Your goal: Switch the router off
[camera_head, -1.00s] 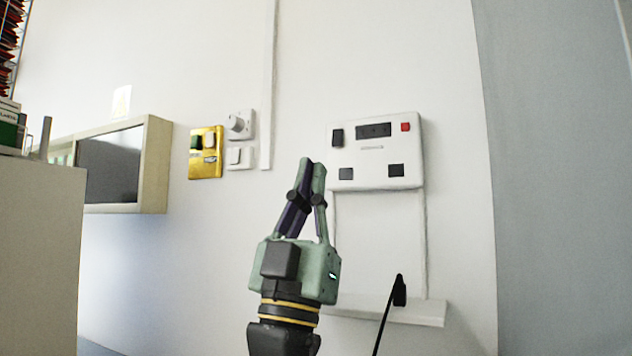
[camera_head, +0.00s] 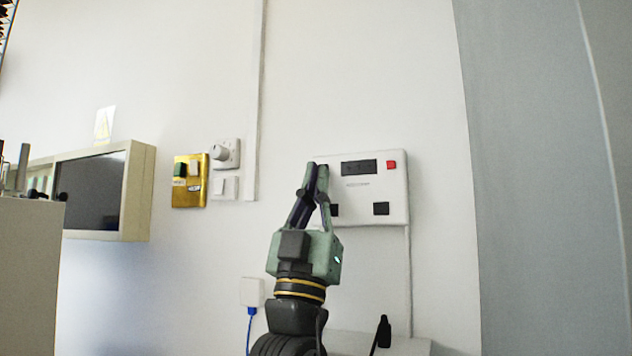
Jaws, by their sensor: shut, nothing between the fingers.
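I cannot tell for certain which thing is the router, as the labels are too small to read. A white wall panel (camera_head: 362,216) carries a dark display (camera_head: 359,168), a red button (camera_head: 391,164) and black switch-like pieces along its lower edge, such as the lower right one (camera_head: 381,208). My gripper (camera_head: 317,168) is shut and empty, pointing up in front of the panel's left edge. It hides the black piece at the panel's upper left. Whether the fingertips touch the panel cannot be told. A brass plate (camera_head: 190,197) with a dark green and a pale rocker is to the left.
A white dial (camera_head: 225,154) and a white switch (camera_head: 224,188) sit beside the brass plate. A white plug-like box (camera_head: 252,292) with a blue cable is low on the wall. A framed cabinet (camera_head: 140,195) juts out at left. A shelf (camera_head: 400,346) lies below the panel.

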